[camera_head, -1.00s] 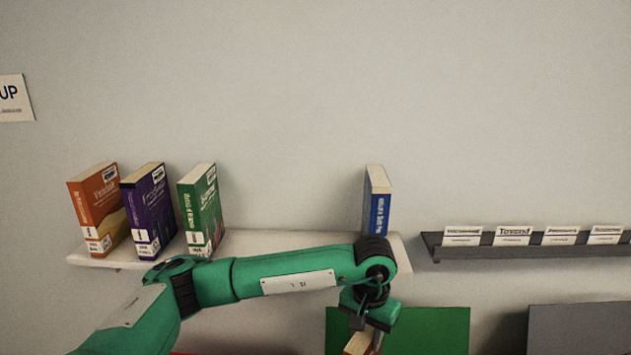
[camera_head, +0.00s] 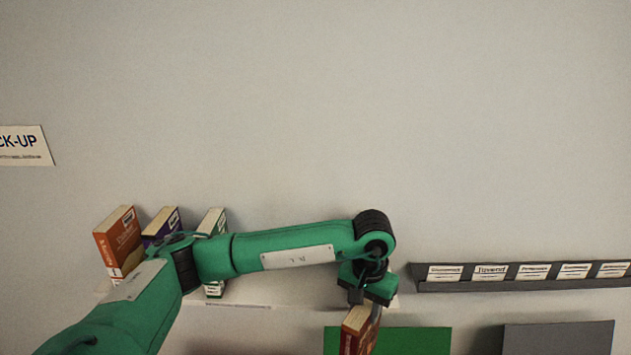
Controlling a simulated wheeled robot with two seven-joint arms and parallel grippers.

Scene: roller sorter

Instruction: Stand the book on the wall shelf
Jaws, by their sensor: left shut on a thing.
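My left gripper (camera_head: 367,304) is shut on a red-brown book (camera_head: 355,334) and holds it upright, slightly tilted, at the bottom of the view. The lower part of the book is cut off by the frame. The white wall shelf (camera_head: 250,304) is behind my left arm, which hides much of it. My right gripper is not in view.
A dark narrow ledge (camera_head: 530,284) with several white label cards is on the wall at the right. A green panel (camera_head: 410,341) and a grey panel (camera_head: 560,338) are below. A sign (camera_head: 22,146) hangs at the left. The wall above is bare.

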